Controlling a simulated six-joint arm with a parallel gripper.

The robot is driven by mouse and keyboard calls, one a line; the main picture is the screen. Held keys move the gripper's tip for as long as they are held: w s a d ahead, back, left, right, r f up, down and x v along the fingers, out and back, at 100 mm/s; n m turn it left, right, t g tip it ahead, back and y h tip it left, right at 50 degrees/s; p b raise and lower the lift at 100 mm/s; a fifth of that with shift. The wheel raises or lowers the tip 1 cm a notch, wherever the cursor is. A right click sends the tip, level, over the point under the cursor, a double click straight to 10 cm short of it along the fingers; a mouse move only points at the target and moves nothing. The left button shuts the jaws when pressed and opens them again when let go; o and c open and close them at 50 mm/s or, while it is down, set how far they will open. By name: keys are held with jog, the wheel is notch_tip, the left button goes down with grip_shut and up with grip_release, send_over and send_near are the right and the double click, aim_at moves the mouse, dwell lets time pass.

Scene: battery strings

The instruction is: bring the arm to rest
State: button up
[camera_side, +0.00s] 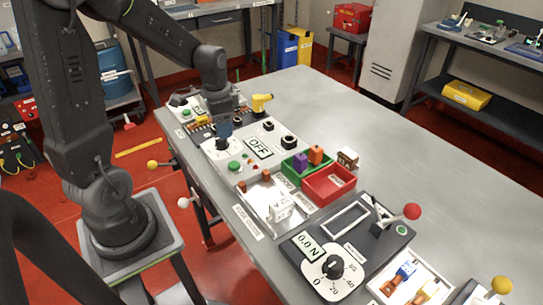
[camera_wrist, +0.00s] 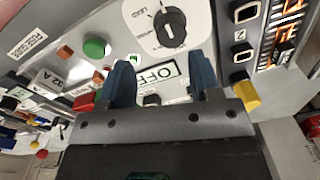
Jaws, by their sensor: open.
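My gripper (camera_side: 223,131) hangs over the grey panel at the left end of the bench in the side view, close to a black rotary knob on a white dial. In the wrist view my gripper (camera_wrist: 163,78) shows two dark blue fingers spread apart with nothing held between them. Past the fingers are the black knob (camera_wrist: 170,28), a display reading OFF (camera_wrist: 160,74) and a green button (camera_wrist: 95,47). The same OFF display (camera_side: 258,148) shows beside the gripper in the side view. Whether the fingertips touch the panel cannot be told.
A green bin (camera_side: 294,170) holds purple and orange blocks beside a red bin (camera_side: 345,181). A tray (camera_side: 249,200) with a white block sits in front. A press reading 0.0 N (camera_side: 305,244) has a red-balled lever (camera_side: 411,211). The bench's far right side (camera_side: 400,150) is clear.

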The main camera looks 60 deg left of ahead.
jog(key=s+d+r+n+t, duration=0.1)
jog(key=s+d+r+t, duration=0.1)
jog(key=s+d+r, duration=0.3)
jog(key=s+d+r+n+t, duration=0.1)
jog(key=s+d+r+t, duration=0.2)
jog(key=d+r, duration=0.5)
jog(key=s+d, duration=0.1)
jog(key=d, duration=0.3)
jog(key=shift+s+n, duration=0.35)
jog(key=shift+n, duration=0.05)
